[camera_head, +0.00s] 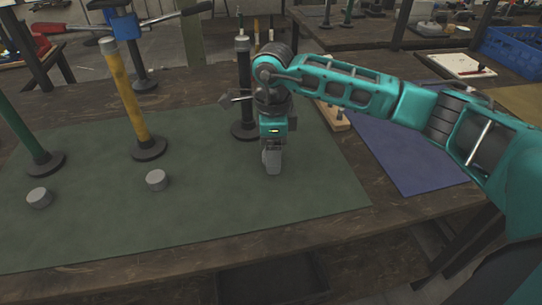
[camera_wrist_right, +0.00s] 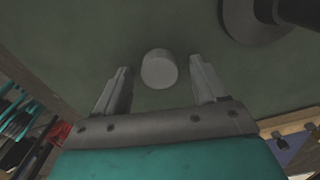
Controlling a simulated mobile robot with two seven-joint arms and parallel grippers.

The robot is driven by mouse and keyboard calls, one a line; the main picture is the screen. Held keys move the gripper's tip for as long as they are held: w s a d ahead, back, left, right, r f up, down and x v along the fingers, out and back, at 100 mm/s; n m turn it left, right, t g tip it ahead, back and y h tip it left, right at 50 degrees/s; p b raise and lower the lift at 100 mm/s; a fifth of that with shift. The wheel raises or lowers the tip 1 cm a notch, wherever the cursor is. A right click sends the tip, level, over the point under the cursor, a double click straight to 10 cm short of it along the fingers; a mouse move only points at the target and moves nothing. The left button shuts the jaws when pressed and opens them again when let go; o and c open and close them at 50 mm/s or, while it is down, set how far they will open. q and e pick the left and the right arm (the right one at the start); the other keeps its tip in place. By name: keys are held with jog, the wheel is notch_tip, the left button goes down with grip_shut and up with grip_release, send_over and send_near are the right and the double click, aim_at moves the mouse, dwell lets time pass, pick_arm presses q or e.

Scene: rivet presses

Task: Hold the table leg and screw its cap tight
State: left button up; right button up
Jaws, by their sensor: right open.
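My right gripper (camera_head: 272,168) points down over the green mat (camera_head: 215,215), in front of the black table leg (camera_head: 243,75). In the right wrist view the gripper (camera_wrist_right: 160,85) is open, with a round grey cap (camera_wrist_right: 158,70) between and a little beyond its fingers; no finger clearly touches it. In the head view this cap is hidden by the gripper. The black leg stands upright on a round base (camera_wrist_right: 255,20). A yellow leg (camera_head: 125,92) and a green leg (camera_head: 22,132) stand to the left. Grey caps lie before the yellow leg (camera_head: 157,180) and the green leg (camera_head: 39,198). My left gripper is out of view.
A blue mat (camera_head: 415,155) lies right of the green mat. A wooden block with holes (camera_head: 333,116) stands behind my right arm. A blue clamp-like tool (camera_head: 130,45) is at the back left. A blue crate (camera_head: 515,50) is at the far right. The green mat's front is clear.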

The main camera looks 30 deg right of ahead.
jog(key=c, duration=1.1)
jog(key=shift+r, duration=0.15)
notch_tip(320, 180, up, 20)
jog(key=p, duration=0.2)
jog(key=shift+p, duration=0.35)
